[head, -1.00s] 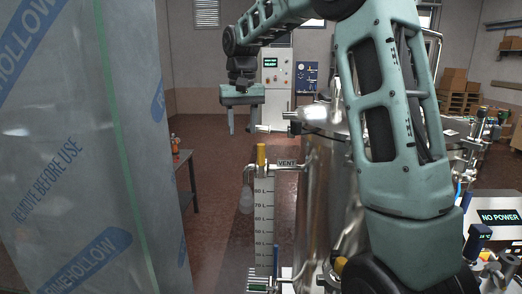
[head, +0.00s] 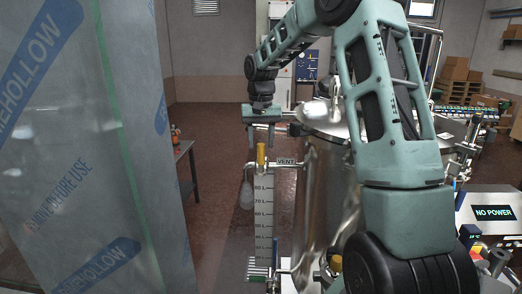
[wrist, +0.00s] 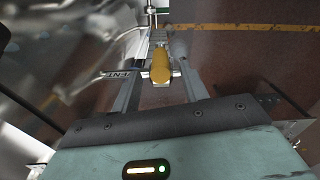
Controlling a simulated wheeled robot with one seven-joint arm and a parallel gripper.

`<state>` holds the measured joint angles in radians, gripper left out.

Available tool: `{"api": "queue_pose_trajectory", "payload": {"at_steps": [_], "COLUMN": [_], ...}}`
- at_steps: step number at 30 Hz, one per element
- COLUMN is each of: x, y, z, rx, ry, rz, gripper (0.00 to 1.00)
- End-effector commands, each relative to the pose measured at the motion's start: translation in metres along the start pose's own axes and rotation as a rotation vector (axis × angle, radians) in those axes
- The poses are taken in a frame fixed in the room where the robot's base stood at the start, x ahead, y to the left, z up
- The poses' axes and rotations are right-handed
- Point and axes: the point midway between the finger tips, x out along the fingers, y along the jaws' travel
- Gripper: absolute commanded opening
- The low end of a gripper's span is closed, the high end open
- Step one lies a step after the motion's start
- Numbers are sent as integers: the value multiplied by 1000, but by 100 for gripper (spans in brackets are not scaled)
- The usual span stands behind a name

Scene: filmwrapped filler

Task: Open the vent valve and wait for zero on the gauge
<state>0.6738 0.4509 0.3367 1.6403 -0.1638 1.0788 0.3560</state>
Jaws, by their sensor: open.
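The vent valve's yellow handle (head: 261,154) stands upright above the scale, beside a tag reading VENT (head: 287,162). The handle also shows in the wrist view (wrist: 161,66), with the tag (wrist: 118,74) to its left. My gripper (head: 261,136) is open and empty, pointing down just above the handle in the head view. In the wrist view the handle appears between my two fingers, with gaps on both sides; I cannot tell the remaining height. A white scale marked in litres (head: 264,222) hangs below the valve. No dial reading can be made out.
A steel tank (head: 325,200) stands right of the scale, close to my arm. Printed plastic film (head: 90,150) covers a tall thing at the left. A small table (head: 183,152) stands behind it. A panel reads NO POWER (head: 492,212). Open floor (head: 215,125) lies behind the valve.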

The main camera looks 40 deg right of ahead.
Motion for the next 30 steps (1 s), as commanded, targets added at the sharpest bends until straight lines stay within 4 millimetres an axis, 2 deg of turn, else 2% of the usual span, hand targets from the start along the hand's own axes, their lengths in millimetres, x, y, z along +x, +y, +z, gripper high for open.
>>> {"api": "queue_pose_trajectory", "payload": {"at_steps": [3,9,15,21,22,26,27,30], "x": [19,45,54,55,55,55,54,54], "y": [0,0,0,0,0,0,0,0], "z": [1,0,0,0,0,0,0,0], "rx": [-1,-1,0,0,0,0,0,0], "ry": [-5,-3,1,1,1,1,1,1], "rz": [1,1,0,0,0,0,0,0], "gripper": [44,44,44,44,41,5,0,0]}}
